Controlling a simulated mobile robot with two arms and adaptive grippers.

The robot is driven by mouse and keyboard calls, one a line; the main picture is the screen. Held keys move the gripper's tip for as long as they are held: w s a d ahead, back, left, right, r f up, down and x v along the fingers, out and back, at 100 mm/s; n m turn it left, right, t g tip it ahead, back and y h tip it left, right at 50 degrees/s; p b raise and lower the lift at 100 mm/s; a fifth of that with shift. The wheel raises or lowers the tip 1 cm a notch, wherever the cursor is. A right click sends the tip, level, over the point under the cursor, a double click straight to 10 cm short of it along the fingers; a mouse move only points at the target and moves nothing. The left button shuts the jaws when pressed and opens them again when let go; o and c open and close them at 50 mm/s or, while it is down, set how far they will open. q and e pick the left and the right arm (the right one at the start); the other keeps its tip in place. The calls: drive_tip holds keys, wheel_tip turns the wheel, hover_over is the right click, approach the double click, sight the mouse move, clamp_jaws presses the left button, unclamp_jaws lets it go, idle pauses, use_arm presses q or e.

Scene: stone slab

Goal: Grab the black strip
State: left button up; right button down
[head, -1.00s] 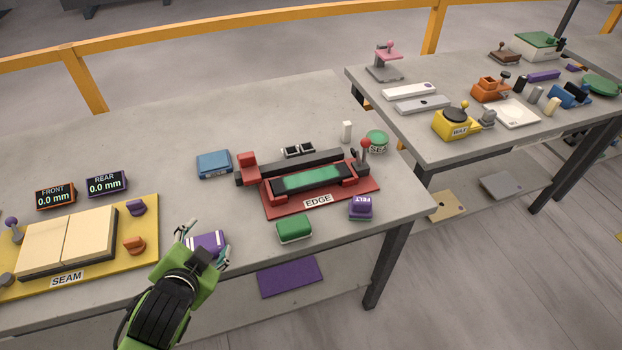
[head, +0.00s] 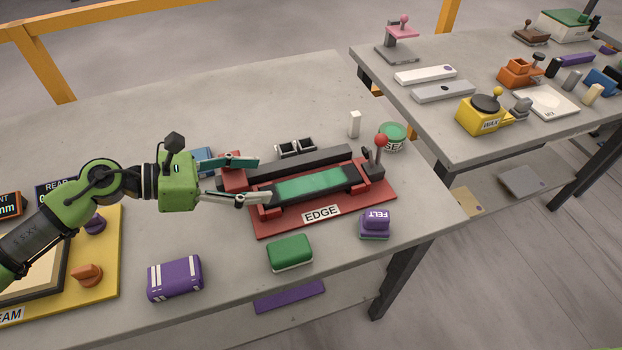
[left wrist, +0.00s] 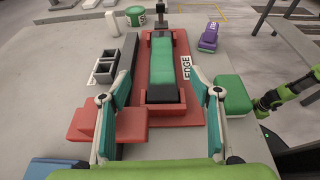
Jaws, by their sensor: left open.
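A long black strip with a green middle (head: 310,184) lies in the red EDGE fixture (head: 275,226). In the left wrist view the strip (left wrist: 165,94) runs away from me, its black near end between my fingers. A plain dark bar (head: 325,157) lies along the strip's back side; it also shows in the left wrist view (left wrist: 125,75). My left gripper (head: 263,180) is open and empty at the fixture's left end, with its fingertips (left wrist: 160,95) spread to either side of the strip. At the right of the left wrist view, part of my right arm shows, its gripper (left wrist: 262,106) too small to read.
A red-knobbed lever (head: 380,142) stands at the fixture's right end. A green block (head: 290,253), purple FELT block (head: 375,222) and purple striped block (head: 175,279) are in front.

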use_arm(q)
drive_tip(key=shift+f, duration=0.3)
drive_tip(key=p, duration=0.3)
approach(313, 183)
drive_tip(key=x, duration=0.3)
drive_tip(key=shift+w+d+r, duration=0.1)
drive_tip(key=shift+w, duration=0.05)
drive_tip(key=shift+w+d+f, duration=0.15)
drive_tip(key=shift+d+f, duration=0.1)
drive_tip(key=shift+d, duration=0.15)
drive_tip(key=p+x, duration=0.1)
drive_tip(key=x, duration=0.3)
drive_tip(key=shift+d+f, duration=0.1)
drive_tip(key=shift+d, duration=0.2)
drive_tip(key=shift+w+d+f, duration=0.15)
drive_tip(key=shift+d+f, duration=0.05)
drive_tip(key=shift+d, duration=0.05)
use_arm(e)
drive_tip(key=r, duration=0.2)
drive_tip(key=s+r, duration=0.1)
drive_tip(key=shift+d+r, duration=0.3)
drive_tip(key=shift+r, duration=0.05)
use_arm(q)
drive_tip(key=shift+c, duration=0.5)
drive_tip(key=shift+r, duration=0.1)
drive_tip(key=c, duration=1.5)
use_arm(e)
drive_tip(key=shift+a, duration=0.2)
